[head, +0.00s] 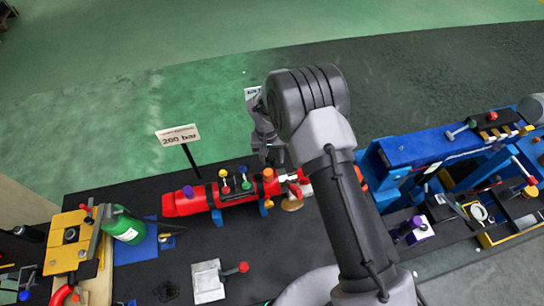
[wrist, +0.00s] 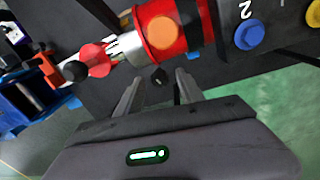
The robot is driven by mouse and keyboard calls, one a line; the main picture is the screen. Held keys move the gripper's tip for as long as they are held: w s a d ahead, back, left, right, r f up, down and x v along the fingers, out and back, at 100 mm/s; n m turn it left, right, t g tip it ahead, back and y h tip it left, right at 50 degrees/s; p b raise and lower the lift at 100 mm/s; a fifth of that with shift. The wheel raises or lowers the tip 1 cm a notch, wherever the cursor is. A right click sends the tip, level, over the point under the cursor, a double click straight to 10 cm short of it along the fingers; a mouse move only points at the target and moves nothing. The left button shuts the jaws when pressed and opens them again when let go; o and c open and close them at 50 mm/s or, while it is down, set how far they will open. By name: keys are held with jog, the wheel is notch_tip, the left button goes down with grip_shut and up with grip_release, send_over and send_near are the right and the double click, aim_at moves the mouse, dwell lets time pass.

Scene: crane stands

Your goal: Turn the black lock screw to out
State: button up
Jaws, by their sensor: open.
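A red cylinder (head: 200,200) lies on the dark bench in the head view, and its end with an orange cap (wrist: 163,33) fills the top middle of the wrist view. In the head view my gripper (head: 272,157) is above the cylinder's right end, and the knob cannot be made out.
A red lever with a black ball (wrist: 75,70) is left of my fingers in the wrist view. A blue knob (wrist: 249,34) is to the right. In the head view, a green bottle (head: 126,229) stands left and a blue machine (head: 430,145) right. A "200 bar" sign (head: 178,135) rises behind.

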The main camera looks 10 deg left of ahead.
grip_shut()
jog(key=shift+n, duration=0.3)
jog(key=n+y+b, duration=0.2)
jog(key=n, duration=0.1)
jog(key=shift+w+d+g, duration=0.2)
jog(key=shift+g, duration=0.2)
jog(key=n+b, duration=0.1)
jog(key=n, duration=0.1)
jog(key=n+g+y+b, duration=0.1)
jog(key=n+b, duration=0.1)
jog(key=shift+w+d+f+g+y, duration=0.1)
jog(key=shift+w+g+y, duration=0.05)
jog(key=shift+g+y, duration=0.15)
jog(key=n+g+b, duration=0.1)
jog(key=n, duration=0.1)
jog(key=n+g+y+b, duration=0.1)
jog(key=n, duration=0.2)
jog(key=shift+w+d+g, duration=0.1)
jog(key=shift+w+g, duration=0.1)
jog(key=shift+g, duration=0.1)
jog(key=shift+w+f+n+g+b, duration=0.1)
jog(key=shift+n+g+b, duration=0.9)
jog(key=shift+n+b, duration=0.65)
jog(key=shift+n, duration=0.55)
